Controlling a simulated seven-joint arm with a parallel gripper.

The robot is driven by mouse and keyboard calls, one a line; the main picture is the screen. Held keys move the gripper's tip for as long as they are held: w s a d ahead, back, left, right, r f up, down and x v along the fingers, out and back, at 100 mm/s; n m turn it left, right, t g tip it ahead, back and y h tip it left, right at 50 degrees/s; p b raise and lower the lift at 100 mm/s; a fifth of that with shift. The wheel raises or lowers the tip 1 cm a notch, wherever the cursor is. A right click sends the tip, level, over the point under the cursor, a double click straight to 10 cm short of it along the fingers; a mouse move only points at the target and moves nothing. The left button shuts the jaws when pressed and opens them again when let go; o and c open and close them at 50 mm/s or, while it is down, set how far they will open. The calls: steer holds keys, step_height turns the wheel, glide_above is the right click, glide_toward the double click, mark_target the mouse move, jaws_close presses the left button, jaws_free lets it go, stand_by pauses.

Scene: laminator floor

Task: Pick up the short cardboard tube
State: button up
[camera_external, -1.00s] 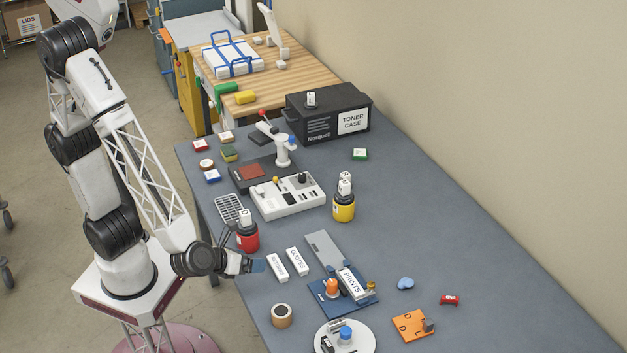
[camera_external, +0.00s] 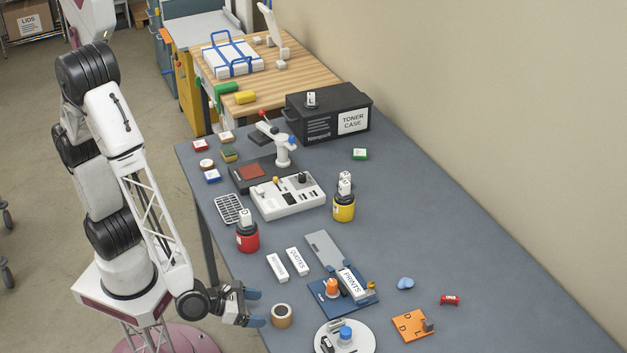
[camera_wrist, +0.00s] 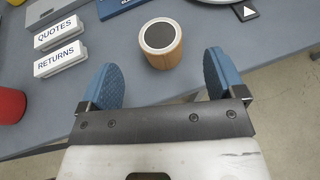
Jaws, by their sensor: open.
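The short cardboard tube (camera_external: 281,316) stands upright near the table's front edge, a tan ring with a dark hollow middle. It also shows in the wrist view (camera_wrist: 161,43), just beyond and between my blue fingertips. My gripper (camera_external: 256,308) is open and empty, with its blue fingers pointing at the tube from the left in the external view. In the wrist view my gripper (camera_wrist: 163,78) has one finger on each side of the tube's line, apart from it. The tube is not held.
Two white labelled blocks, RETURNS (camera_wrist: 60,60) and QUOTES (camera_wrist: 58,33), lie beside the tube. A red pot (camera_external: 247,238) stands farther back. A blue fixture (camera_external: 325,303) and a round white plate (camera_external: 330,342) are to the tube's right. Bare table surrounds the tube.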

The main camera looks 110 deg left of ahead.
mark_target(280, 311)
steer(key=shift+x, duration=1.25)
steer(key=shift+x, duration=2.6)
steer(key=shift+f, duration=0.2)
steer(key=shift+s, duration=0.1)
steer(key=c, duration=1)
steer(key=shift+r, duration=0.15)
